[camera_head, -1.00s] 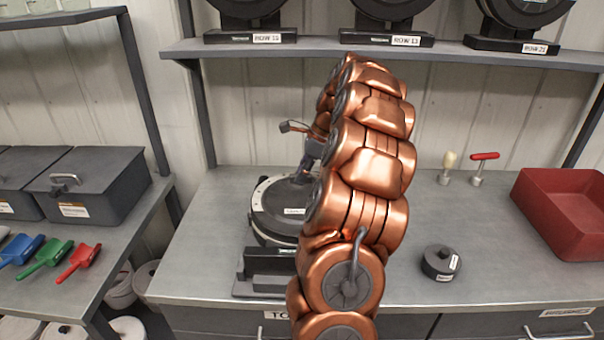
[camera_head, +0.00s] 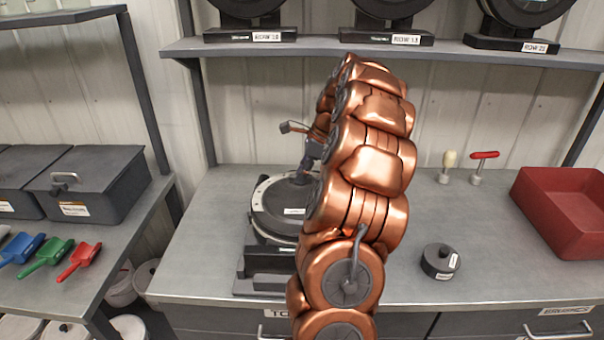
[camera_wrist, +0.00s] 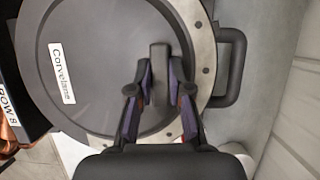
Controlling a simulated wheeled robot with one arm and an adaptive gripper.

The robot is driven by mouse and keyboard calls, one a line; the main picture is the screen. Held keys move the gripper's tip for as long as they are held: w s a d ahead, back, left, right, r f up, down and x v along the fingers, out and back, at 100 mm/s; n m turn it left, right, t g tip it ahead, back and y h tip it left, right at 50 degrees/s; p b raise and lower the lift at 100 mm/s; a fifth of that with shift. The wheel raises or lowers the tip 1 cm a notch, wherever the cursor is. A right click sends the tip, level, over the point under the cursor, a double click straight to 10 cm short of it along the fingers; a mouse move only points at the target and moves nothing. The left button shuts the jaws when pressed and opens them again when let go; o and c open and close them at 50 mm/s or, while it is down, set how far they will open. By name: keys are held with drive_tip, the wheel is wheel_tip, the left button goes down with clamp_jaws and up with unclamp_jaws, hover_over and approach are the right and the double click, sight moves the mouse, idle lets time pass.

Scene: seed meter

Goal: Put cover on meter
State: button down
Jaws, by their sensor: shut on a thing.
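The cover (camera_wrist: 95,85) is a dark grey round disc with a white "Corvelane" label and a raised handle (camera_wrist: 158,72). My gripper (camera_wrist: 158,88) is shut on that handle. The meter has a pale metal ring with dark holes (camera_wrist: 203,52), which shows along the cover's right side in the wrist view. In the head view the meter stands on a dark base (camera_head: 262,272) on the bench. The cover (camera_head: 275,207) is over it, and my arm hides their right side. I cannot tell whether the cover touches the ring all round.
A small dark lidded pot (camera_head: 440,262) stands right of my arm. A red bin (camera_head: 565,215) and two small handled tools (camera_head: 481,170) are farther right. Boxes (camera_head: 95,180) and coloured scoops (camera_head: 45,258) are on the left shelf. Bench between the meter and bin is mostly clear.

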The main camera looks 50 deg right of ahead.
drive_tip(key=c, duration=1)
unclamp_jaws()
drive_tip(key=shift+c, duration=0.4)
drive_tip(key=shift+r, duration=0.1)
wheel_tip(320, 180, up, 9)
drive_tip(key=p, duration=0.4)
drive_tip(key=shift+r+p, duration=0.2)
drive_tip(key=shift+p, duration=0.1)
idle(0.4)
